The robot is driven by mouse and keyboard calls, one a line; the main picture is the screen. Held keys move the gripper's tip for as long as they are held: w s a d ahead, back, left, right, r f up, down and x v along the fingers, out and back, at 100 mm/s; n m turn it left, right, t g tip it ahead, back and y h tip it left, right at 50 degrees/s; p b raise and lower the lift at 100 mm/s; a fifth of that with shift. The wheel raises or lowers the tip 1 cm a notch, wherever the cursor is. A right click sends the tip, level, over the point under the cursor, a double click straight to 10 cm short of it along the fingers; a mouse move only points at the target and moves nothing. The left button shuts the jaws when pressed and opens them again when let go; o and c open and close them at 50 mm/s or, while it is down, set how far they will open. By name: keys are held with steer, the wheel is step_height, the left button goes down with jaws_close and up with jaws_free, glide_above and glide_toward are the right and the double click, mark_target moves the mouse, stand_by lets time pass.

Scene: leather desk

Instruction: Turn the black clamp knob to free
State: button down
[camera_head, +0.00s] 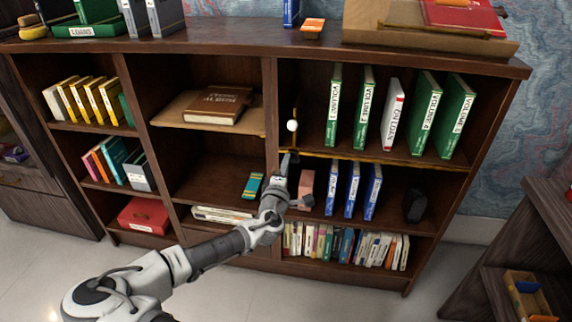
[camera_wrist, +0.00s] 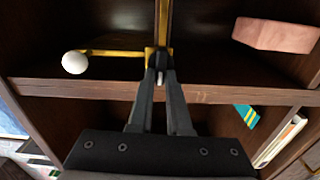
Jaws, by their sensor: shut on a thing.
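A yellow clamp bracket (camera_wrist: 152,53) sits on a yellow rail (camera_wrist: 163,18) in the wrist view. The black clamp knob is mostly hidden between my fingertips. My gripper (camera_wrist: 159,76) reaches the bracket, with both fingers closed in on the knob. A yellow rod runs from the bracket to a white ball (camera_wrist: 75,62) at its left end. In the head view my gripper (camera_head: 288,161) is at the left end of the rail (camera_head: 380,162), beside the shelf divider. The white ball (camera_head: 292,126) stands just above it. The knob is too small to make out there.
A pink block (camera_head: 306,187) stands close to my gripper on the right. A teal book (camera_head: 252,186) lies in the bay to the left. Green volumes (camera_head: 366,105) stand above the rail and blue ones (camera_head: 352,190) below.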

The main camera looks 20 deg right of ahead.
stand_by(0.3)
steer(key=c, duration=0.9)
jaws_free()
steer(key=shift+o, duration=0.2)
steer(key=p+v, duration=0.2)
steer(key=v, duration=1.5)
steer(key=shift+s, duration=0.2)
steer(key=shift+a, duration=0.15)
